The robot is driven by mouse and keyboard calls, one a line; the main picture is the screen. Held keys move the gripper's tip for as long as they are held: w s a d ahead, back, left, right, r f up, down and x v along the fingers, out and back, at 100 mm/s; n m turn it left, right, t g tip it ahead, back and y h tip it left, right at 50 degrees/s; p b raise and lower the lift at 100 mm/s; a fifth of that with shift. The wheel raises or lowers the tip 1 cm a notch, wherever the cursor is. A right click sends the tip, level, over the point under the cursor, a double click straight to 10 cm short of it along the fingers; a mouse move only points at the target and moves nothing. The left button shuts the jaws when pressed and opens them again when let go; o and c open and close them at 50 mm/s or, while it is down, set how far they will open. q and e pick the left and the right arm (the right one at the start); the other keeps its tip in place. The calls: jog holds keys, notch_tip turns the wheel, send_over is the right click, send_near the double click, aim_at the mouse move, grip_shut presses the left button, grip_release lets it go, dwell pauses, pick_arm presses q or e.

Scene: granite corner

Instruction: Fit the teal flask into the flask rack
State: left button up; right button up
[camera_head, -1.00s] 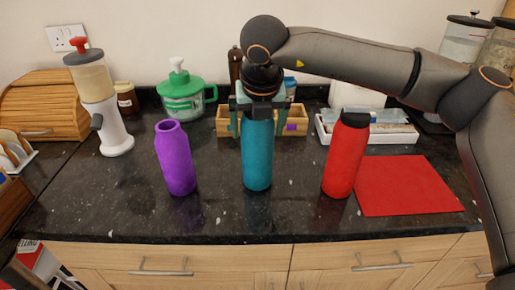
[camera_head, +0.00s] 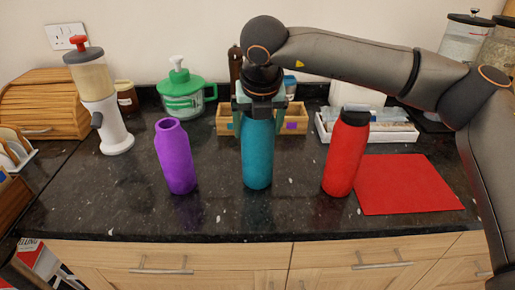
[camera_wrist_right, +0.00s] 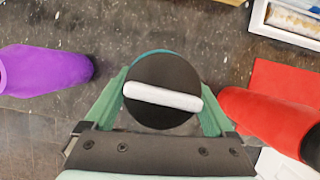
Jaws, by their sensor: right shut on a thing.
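The teal flask (camera_head: 258,155) stands upright on the dark granite counter between a purple flask and a red flask. My right gripper (camera_head: 259,108) comes down from above and is shut around its upper part. In the right wrist view, the flask's black cap with a white bar (camera_wrist_right: 163,95) sits between the two green fingers. The flask rack (camera_head: 301,114) is the low wooden box behind the teal flask, with a teal patch at its left and a purple patch at its right. The gripper and flask hide its middle. My left gripper is not in view.
The purple flask (camera_head: 175,158) stands to the left, the red flask (camera_head: 345,155) to the right. A red mat (camera_head: 408,185) lies right of it. A green-lidded jar (camera_head: 183,97), a white dispenser (camera_head: 108,120) and a white tray (camera_head: 368,136) stand behind. The counter before the flasks is clear.

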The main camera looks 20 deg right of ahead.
jog(key=shift+r, duration=0.15)
grip_shut()
